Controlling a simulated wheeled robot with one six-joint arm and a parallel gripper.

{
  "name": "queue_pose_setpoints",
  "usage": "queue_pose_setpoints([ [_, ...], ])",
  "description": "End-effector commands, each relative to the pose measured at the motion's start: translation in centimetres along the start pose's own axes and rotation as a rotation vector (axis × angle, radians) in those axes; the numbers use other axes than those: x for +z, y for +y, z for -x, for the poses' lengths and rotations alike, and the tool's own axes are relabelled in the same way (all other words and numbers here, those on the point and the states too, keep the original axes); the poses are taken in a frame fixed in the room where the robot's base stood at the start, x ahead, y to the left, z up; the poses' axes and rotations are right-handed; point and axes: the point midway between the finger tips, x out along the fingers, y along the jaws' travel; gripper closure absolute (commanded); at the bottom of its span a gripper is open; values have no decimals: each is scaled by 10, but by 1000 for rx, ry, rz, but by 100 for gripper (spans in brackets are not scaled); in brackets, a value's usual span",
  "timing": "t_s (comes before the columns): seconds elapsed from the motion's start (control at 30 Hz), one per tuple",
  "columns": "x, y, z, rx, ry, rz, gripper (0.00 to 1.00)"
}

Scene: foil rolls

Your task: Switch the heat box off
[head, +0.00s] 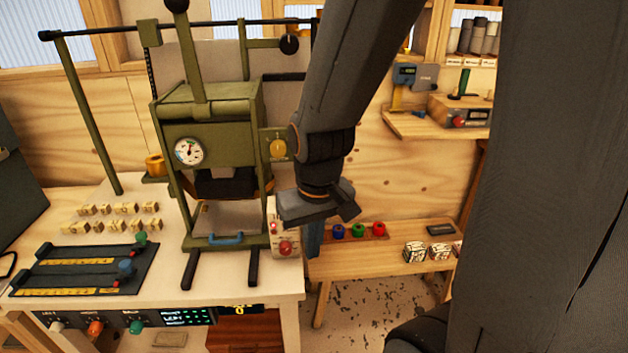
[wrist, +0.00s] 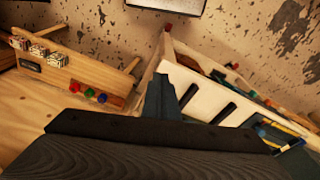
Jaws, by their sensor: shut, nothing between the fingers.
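A cream box, which looks like the heat box (head: 274,215), stands at the right edge of the white bench beside the green press. It has a round red knob (head: 285,248) low on its face and small red marks above it. My gripper (head: 314,241) points down just right of the box, with its fingers shut and empty. I cannot tell whether it touches the box. In the wrist view the closed fingers (wrist: 160,95) stand out against the bench's pale edge. I cannot make out the box or its knob there. The box's switch state is unclear.
The green press (head: 210,110) with a dial stands left of the box. A slider panel (head: 85,270) and lettered blocks lie on the white bench (head: 185,285). A low wooden bench (head: 385,265) to the right holds coloured rings and patterned blocks. Floor shows between them.

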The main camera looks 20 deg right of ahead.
Motion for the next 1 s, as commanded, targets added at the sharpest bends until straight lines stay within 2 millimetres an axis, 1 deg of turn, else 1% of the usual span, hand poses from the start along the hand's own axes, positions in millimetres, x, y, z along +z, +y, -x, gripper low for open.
queue_pose_setpoints([
  [0.37, -1, 0, 0, 0, 0, 5, 100],
  [0.47, -13, -1, 4, 1, 3, 63, 100],
  [0.57, -42, -2, 15, 4, 6, 209, 100],
  [0.63, -68, -4, 29, 9, 8, 358, 100],
  [0.7, -95, -5, 46, 15, 8, 526, 100],
  [0.77, -116, -6, 63, 21, 5, 669, 100],
  [0.8, -129, -7, 74, 25, 4, 761, 100],
  [0.9, -154, -8, 102, 33, -4, 963, 100],
  [1.0, -170, -10, 124, 39, -11, 1117, 100],
])
